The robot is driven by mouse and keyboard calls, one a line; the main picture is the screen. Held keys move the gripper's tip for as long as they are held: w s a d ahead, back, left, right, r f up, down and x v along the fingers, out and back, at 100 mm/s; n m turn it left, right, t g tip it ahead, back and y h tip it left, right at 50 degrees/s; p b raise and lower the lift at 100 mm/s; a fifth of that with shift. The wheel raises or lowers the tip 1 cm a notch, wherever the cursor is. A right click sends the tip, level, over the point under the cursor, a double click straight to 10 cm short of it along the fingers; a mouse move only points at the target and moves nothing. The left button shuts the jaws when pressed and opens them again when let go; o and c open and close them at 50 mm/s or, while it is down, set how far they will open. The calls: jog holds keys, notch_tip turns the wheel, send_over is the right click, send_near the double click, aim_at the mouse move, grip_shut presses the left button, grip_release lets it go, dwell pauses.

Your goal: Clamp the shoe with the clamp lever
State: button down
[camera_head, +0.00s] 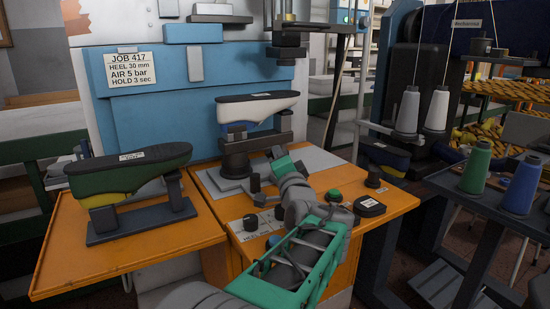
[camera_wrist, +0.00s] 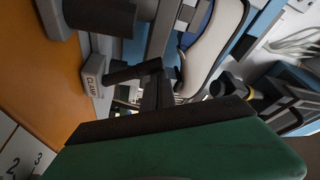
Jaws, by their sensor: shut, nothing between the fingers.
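The white shoe (camera_head: 262,110), with a black sole facing up and a blue patch, sits sole-up on the dark post of the machine. Its white side also shows in the wrist view (camera_wrist: 212,48). The clamp lever (camera_wrist: 132,73) is a dark bar beside a grey block marked CLAMP (camera_wrist: 94,76). My gripper (camera_head: 276,153) is right of the post, below the shoe. In the wrist view its dark fingers (camera_wrist: 155,95) are shut and empty, close to the lever's end. Whether they touch it I cannot tell. In the head view I cannot make out the lever clearly.
An orange console (camera_head: 385,207) carries knobs and a green button (camera_head: 333,195). A green and yellow shoe (camera_head: 130,172) rests on a stand at left. A dark press head (camera_head: 287,45) hangs above. Thread cones (camera_head: 435,108) stand at right.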

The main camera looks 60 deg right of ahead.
dwell(0.4)
jog(key=s+a+p, duration=0.1)
jog(key=s+a, duration=0.4)
jog(key=s, duration=0.3)
jog(key=shift+r+p, duration=0.15)
jog(key=shift+p, duration=0.25)
jog(key=shift+s, duration=0.15)
